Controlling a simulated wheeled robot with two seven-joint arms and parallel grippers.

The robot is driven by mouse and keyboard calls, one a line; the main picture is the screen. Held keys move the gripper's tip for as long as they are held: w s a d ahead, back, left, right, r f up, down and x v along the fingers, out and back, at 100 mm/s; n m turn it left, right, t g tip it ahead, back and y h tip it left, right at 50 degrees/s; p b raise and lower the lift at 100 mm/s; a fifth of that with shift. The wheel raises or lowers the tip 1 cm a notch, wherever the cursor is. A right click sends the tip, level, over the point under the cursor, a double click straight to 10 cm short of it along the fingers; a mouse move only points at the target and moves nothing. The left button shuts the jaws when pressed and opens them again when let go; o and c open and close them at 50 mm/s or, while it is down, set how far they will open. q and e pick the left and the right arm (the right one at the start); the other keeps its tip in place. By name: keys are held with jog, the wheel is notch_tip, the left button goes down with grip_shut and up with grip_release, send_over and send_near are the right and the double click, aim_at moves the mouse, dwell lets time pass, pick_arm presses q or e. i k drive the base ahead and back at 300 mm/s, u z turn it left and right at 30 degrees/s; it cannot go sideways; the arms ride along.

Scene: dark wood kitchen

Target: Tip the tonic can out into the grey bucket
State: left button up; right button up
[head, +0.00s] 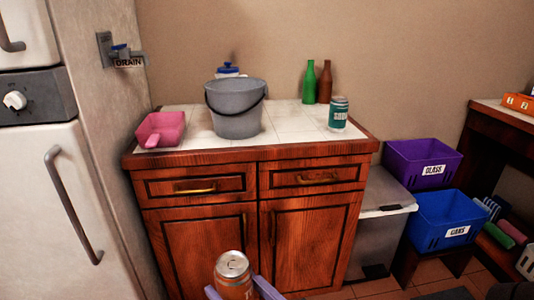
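An orange can (233,278) with a silver top stands upright low in the head view, in front of the cabinet. Its label is mostly cut off; a letter like T shows, so I take it as the tonic can. My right gripper (240,291), coming from the lower right, has its pale purple fingers on both sides of the can and appears shut on it. The top looks closed, but I cannot make out the opening. The grey bucket (236,118) stands upright on the tiled counter, its dark handle hanging across the front. My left gripper is not in view.
On the counter (290,128) are a pink scoop (162,130), a blue-lidded container (228,70) behind the bucket, a green bottle (309,84), a brown bottle (325,84) and a teal can (338,114). Purple (412,163) and blue (432,216) crates stand right.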

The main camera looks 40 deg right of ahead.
aim_at(235, 105)
jog(key=z, duration=1.1)
